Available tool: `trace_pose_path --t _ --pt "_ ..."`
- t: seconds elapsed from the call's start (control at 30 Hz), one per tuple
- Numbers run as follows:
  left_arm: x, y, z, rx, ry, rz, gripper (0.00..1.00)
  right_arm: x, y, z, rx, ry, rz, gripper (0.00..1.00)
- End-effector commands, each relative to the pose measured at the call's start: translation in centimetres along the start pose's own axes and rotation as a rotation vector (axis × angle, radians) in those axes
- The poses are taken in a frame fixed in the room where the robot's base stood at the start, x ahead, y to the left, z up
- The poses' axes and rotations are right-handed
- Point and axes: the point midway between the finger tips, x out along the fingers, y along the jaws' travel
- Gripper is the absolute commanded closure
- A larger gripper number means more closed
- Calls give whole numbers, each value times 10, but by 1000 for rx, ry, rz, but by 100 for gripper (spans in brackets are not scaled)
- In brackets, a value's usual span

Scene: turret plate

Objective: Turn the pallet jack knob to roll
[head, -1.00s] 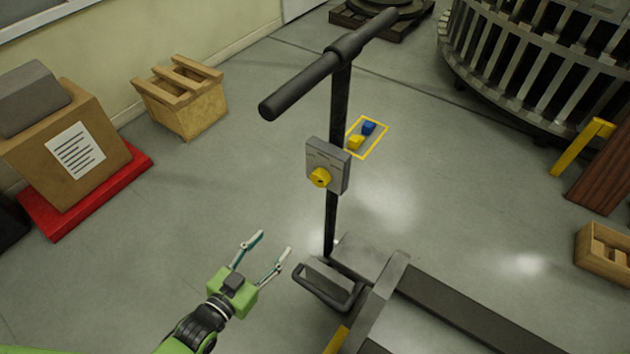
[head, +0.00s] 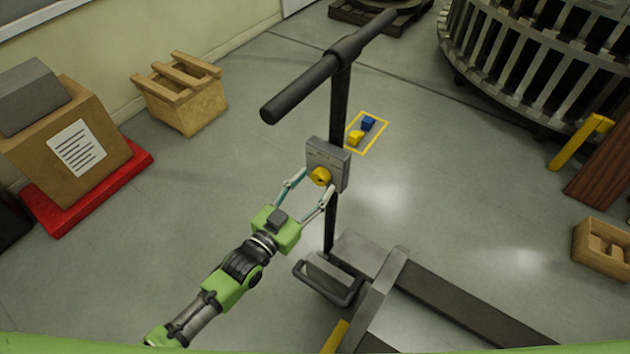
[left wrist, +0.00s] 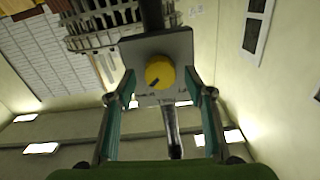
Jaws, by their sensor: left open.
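The yellow knob (head: 320,176) sits on the grey control box (head: 340,165) fixed to the pallet jack's dark upright post (head: 331,225). My left gripper (head: 311,181) is open, with its two fingers on either side of the knob in the head view. In the left wrist view the knob (left wrist: 159,73) shows between the open fingers, with a dark mark toward its lower left. Lettering on the box plate (left wrist: 180,48) is too small to read surely. I cannot tell whether the fingers touch the knob. My right gripper is not in view.
The pallet jack's black handle bar (head: 330,65) crosses above the box. Its foot pedal (head: 330,280) and forks lie below right. A yellow floor square (head: 381,133) holds blue and yellow pieces. A cardboard box (head: 70,150) and wooden crate (head: 185,100) stand left.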

Motion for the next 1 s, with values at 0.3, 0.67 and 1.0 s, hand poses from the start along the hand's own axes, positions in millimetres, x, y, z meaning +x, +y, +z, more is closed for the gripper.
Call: trace_pose_path --t 0.3,0.67,1.0 --pt "13 0 0 0 0 1 52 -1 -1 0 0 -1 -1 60" --pt "13 0 0 -1 0 1 90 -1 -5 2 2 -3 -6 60" --pt "12 0 0 -49 -1 1 90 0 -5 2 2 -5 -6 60"
